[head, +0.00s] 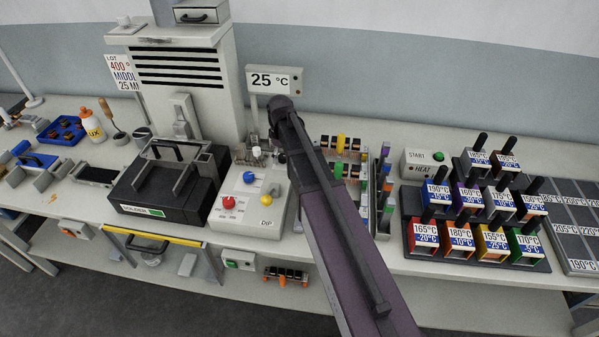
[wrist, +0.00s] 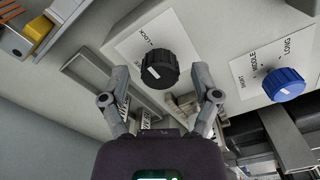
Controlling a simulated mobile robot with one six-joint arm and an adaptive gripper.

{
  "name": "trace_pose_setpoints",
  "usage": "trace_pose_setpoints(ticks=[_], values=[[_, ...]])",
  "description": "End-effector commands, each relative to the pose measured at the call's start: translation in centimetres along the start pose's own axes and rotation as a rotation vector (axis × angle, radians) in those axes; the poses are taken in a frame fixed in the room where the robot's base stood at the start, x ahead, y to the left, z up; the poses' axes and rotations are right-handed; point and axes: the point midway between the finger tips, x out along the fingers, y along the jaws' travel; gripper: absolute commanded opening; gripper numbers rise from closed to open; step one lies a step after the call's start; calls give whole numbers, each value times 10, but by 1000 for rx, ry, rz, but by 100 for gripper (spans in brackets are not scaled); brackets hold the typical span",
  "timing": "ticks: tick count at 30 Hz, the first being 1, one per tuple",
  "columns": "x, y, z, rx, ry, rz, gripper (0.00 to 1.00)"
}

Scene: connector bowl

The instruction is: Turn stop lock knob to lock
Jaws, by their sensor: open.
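The stop lock knob is a black ribbed knob (wrist: 160,69) on a white label plate in the wrist view. LOCK is printed above and left of it; a second word at its left is partly hidden. The white mark on its face lies left of centre, nearer the second word than LOCK. My gripper (wrist: 161,82) is open, with one finger to each side of the knob and a visible gap on both sides. Nothing is held. In the head view my arm hides the knob, and the fingers cannot be made out.
A blue knob (wrist: 284,84) marked SHORT, MIDDLE and LONG is right of the black knob. In the head view a white DIP box (head: 246,222) with coloured knobs and a black solder unit (head: 165,195) stand left of my arm. Coloured temperature blocks (head: 468,215) stand at right.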

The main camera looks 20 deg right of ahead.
Motion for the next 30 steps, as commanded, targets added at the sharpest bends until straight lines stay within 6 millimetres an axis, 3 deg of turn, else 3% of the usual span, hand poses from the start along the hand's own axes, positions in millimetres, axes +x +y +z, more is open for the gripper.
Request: trace_pose_setpoints(ticks=[16, 30], values=[[0, 0, 0, -369, 0, 0, 79], [-46, 0, 0, -362, 0, 0, 79]])
